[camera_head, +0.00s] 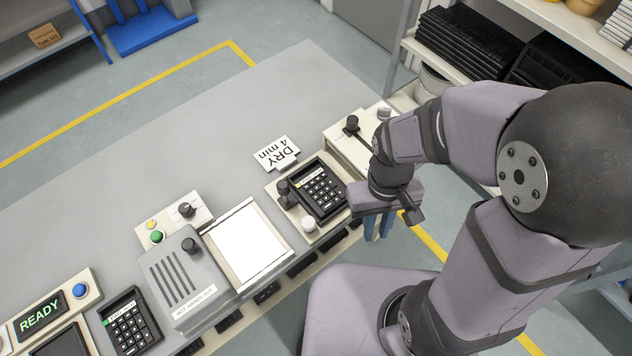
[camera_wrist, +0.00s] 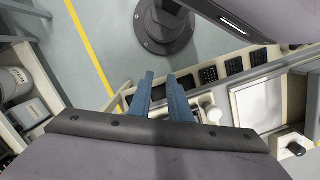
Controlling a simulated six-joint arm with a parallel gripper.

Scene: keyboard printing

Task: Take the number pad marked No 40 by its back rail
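A black number pad (camera_head: 318,190) with pale-marked keys sits in a cream fixture beside the DRY 4 min sign. Another number pad (camera_head: 131,321), with a green mark and a pale label strip, lies on the bench at lower left. The labels are too small to read, so I cannot tell which is No 40. My gripper (camera_head: 378,226) points down off the bench's front edge, right of the fixture. Its two blue fingers show in the wrist view (camera_wrist: 164,88), apart with nothing gripped between them. No back rail can be made out clearly.
Several dark pads (camera_wrist: 208,75) line the bench's front edge, below the top. A grey machine (camera_head: 187,275), a white panel (camera_head: 247,243), a READY display (camera_head: 40,315) and a lever box (camera_head: 350,140) stand on the bench. The bench's far side is clear.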

